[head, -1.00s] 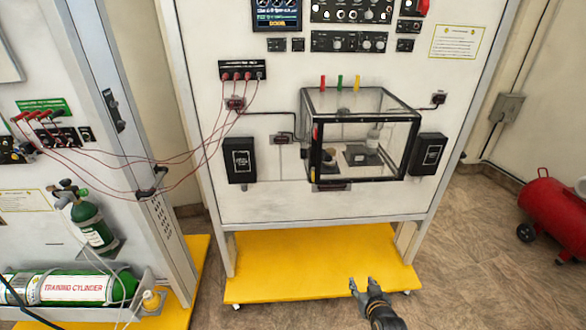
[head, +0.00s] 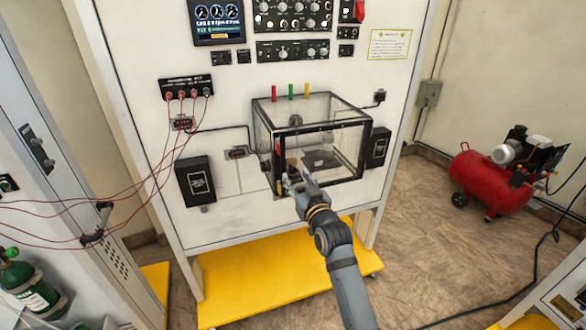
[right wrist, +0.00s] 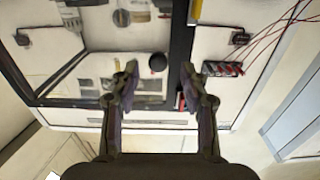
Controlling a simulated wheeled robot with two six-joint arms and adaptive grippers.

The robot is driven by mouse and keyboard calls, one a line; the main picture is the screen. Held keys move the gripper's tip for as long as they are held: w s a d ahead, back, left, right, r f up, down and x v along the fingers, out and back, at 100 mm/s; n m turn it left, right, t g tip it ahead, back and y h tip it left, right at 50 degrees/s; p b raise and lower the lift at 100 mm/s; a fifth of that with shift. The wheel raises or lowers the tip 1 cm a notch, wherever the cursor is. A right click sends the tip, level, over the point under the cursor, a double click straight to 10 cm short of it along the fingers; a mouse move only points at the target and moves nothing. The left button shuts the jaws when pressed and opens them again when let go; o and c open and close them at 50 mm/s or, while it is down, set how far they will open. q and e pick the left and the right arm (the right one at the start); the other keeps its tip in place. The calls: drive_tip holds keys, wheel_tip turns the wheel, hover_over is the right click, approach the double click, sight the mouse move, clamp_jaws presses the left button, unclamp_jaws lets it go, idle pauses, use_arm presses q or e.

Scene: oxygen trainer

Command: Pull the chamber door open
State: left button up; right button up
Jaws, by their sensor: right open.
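The chamber (head: 318,103) is a clear box with black edges on the white panel. Its front door (head: 345,150) is a clear pane in a black frame and looks shut. My right gripper (head: 297,180) is in front of the door's lower left corner, covering part of it. In the right wrist view my right gripper (right wrist: 162,85) is open and empty. A black upright of the chamber frame (right wrist: 182,50) shows between its fingers, nearer the right one. I cannot tell whether the fingers touch it. My left gripper is out of view.
Black boxes flank the chamber, one at left (head: 196,181) and one at right (head: 378,147). Red cables (head: 150,180) hang from the panel at left. A yellow base (head: 240,285) lies below. A red compressor (head: 485,180) stands on the floor at right.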

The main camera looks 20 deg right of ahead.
sight(294, 171)
drive_tip(key=shift+w+d+p, duration=0.15)
drive_tip(key=shift+w+p, duration=0.15)
drive_tip(key=shift+w, duration=1.2)
clamp_jaws()
